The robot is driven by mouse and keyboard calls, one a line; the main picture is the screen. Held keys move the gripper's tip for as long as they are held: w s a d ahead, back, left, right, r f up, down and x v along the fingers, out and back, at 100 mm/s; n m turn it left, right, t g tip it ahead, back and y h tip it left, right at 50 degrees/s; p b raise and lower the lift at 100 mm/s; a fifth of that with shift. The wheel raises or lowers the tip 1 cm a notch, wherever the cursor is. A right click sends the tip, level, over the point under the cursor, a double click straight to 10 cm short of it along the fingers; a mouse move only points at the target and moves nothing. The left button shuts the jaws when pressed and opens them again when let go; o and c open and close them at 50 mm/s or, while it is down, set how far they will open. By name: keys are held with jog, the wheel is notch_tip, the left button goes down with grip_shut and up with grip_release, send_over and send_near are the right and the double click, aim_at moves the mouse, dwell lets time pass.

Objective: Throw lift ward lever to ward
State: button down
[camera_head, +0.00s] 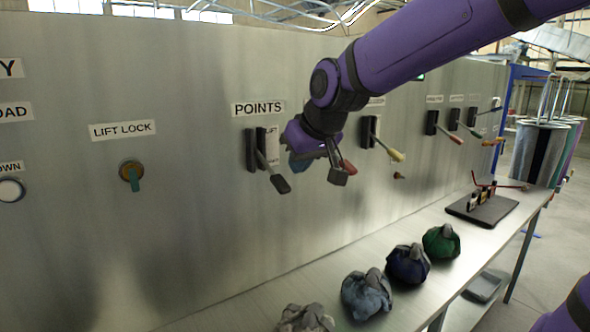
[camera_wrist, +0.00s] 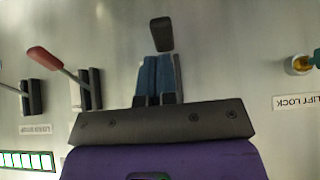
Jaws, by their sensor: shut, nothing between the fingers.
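A lever with a black handle (camera_head: 280,183) sticks out of the panel below the POINTS sign (camera_head: 258,109), beside a small plate that seems to read LIFT (camera_head: 268,143). Its handle points down and to the right. My gripper (camera_head: 299,163) is just right of this lever, shut and empty, its blue fingers partly hidden by my wrist. In the wrist view the shut fingers (camera_wrist: 158,60) point at the panel, with the black handle (camera_wrist: 162,34) just past their tips. Whether they touch is unclear. The lever's base is hidden behind the fingers.
A red-handled lever (camera_head: 348,167) is right of my gripper, also in the wrist view (camera_wrist: 45,60). A yellow-handled lever (camera_head: 396,155) is farther right. The LIFT LOCK key switch (camera_head: 131,172) is left. Several cloth bags (camera_head: 367,292) lie on the bench (camera_head: 330,268) below.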

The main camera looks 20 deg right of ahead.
jog(key=s+d+r, duration=0.1)
jog(key=s+r, duration=0.3)
jog(key=s, duration=0.2)
jog(key=shift+s+d+r, duration=0.2)
jog(key=shift+s+r, duration=0.05)
jog(key=shift+s, duration=0.05)
jog(key=s+d+f+m+g, duration=0.1)
jog(key=s+d+f, duration=0.1)
jog(key=s, duration=0.5)
jog(key=s+d+f+m+h, duration=0.1)
jog(key=s+d+f, duration=0.1)
jog(key=s+f, duration=0.3)
jog(key=s, duration=0.3)
jog(key=shift+d+f+g, duration=0.2)
jog(key=shift+g, duration=0.2)
